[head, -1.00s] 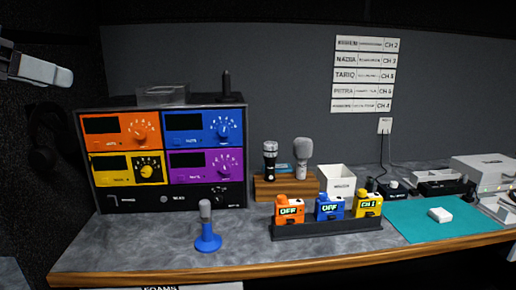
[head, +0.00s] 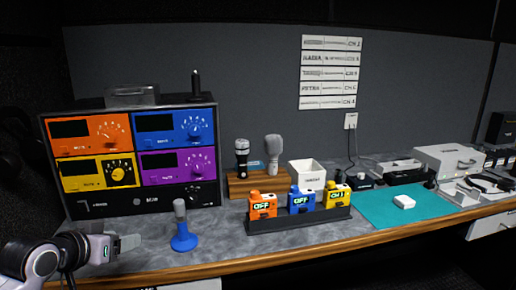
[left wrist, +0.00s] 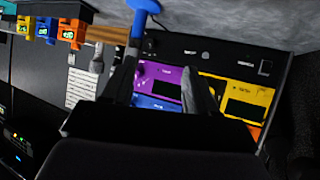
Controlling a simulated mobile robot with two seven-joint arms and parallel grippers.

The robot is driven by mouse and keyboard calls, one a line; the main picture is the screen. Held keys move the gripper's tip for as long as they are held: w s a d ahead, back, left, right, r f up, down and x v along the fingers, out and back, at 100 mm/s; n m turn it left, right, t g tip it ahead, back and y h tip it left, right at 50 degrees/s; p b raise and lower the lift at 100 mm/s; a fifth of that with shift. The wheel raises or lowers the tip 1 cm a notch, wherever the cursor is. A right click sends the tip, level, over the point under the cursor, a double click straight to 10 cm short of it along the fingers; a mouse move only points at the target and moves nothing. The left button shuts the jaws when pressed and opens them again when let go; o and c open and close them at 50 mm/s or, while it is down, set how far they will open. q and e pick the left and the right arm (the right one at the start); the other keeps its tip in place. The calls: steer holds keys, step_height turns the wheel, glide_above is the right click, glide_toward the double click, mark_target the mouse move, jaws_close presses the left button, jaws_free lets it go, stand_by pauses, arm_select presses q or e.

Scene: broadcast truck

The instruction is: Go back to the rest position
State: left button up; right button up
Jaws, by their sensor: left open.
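My left gripper (head: 128,243) is low at the left in the head view, over the front left part of the desk. It is open, with nothing between its fingers. In the left wrist view its two fingers (left wrist: 160,85) stand apart in front of the coloured receiver rack. The blue stand with a grey microphone (head: 184,230) stands upright just to the right of the gripper, apart from it. My right gripper is not in view.
The receiver rack (head: 135,199) stands behind the left gripper. An orange pack (head: 262,205), a blue pack (head: 300,201) and a yellow pack (head: 337,196) stand in a black holder (head: 300,221). A teal mat (head: 385,216) lies to the right. The desk's front edge is clear.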

arm_select(q)
steer(key=s+d+f+g, duration=0.1)
steer(key=s+d+f, duration=0.2)
steer(key=s+f, duration=0.7)
steer(key=s+d+f, duration=0.4)
steer(key=s+f, duration=0.2)
steer(key=f, duration=0.8)
steer(key=s+d+f+m, duration=0.1)
steer(key=s+d+f, duration=0.2)
steer(key=s, duration=0.7)
steer(key=shift+f, duration=0.45)
